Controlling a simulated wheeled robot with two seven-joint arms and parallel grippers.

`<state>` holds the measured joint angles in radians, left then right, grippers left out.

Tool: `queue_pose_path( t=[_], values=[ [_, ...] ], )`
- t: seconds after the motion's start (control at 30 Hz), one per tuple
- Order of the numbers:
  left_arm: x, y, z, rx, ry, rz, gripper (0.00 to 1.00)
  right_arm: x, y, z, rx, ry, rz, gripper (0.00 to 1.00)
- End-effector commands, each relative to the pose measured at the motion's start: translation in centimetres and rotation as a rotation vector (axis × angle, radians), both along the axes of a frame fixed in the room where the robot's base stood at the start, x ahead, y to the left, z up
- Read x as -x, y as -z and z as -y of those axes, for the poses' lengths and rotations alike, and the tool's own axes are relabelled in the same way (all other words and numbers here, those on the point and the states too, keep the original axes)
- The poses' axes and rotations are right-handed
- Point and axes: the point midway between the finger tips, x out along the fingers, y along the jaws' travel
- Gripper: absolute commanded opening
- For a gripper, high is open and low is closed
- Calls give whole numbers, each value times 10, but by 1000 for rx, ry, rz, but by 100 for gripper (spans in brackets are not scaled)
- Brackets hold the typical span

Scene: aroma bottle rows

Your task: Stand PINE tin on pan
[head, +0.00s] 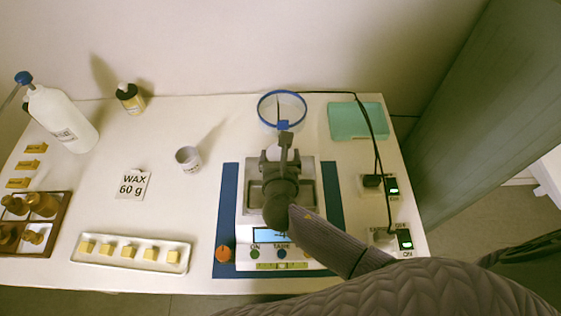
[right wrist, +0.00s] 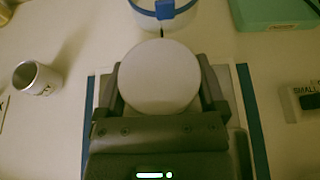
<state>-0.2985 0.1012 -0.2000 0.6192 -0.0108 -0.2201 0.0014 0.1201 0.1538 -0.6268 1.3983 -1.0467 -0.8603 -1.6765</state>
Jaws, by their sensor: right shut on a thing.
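My right gripper (head: 282,158) is over the scale's square metal pan (head: 308,193). In the right wrist view, a round pale tin (right wrist: 160,78) sits between the two fingers, and the gripper is shut on it. Its label is not visible, so I cannot read whether it says PINE. My left gripper is not in view.
A small cup (head: 188,159) stands left of the scale. A blue-rimmed clear vessel (head: 262,117) is just behind the pan. A teal box (head: 357,121) and cabled switches (head: 404,239) are on the right. A tray of wax cubes (head: 130,262) is at front left.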

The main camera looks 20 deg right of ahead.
Motion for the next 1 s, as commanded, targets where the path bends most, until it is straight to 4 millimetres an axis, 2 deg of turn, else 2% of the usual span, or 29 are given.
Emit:
queue_pose_path(
  t=[0.03, 0.3, 0.33, 0.37, 0.67, 0.77, 1.0],
  values=[
    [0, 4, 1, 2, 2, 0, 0, 0, 6, 0, 0, 0, 0, 30],
    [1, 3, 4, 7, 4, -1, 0, 0, 5, 0, -1, 0, 1, 30],
    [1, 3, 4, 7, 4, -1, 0, 0, 5, 0, -1, 0, 1, 91],
    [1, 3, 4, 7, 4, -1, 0, 0, 4, 0, -1, 0, 1, 98],
    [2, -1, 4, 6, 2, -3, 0, 0, -1, 0, 0, 0, 2, 100],
    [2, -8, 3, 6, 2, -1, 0, 12, -7, -4, 0, -2, 1, 100],
    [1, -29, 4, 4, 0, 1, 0, 62, -29, -19, -3, -1, -1, 100]
  ],
)
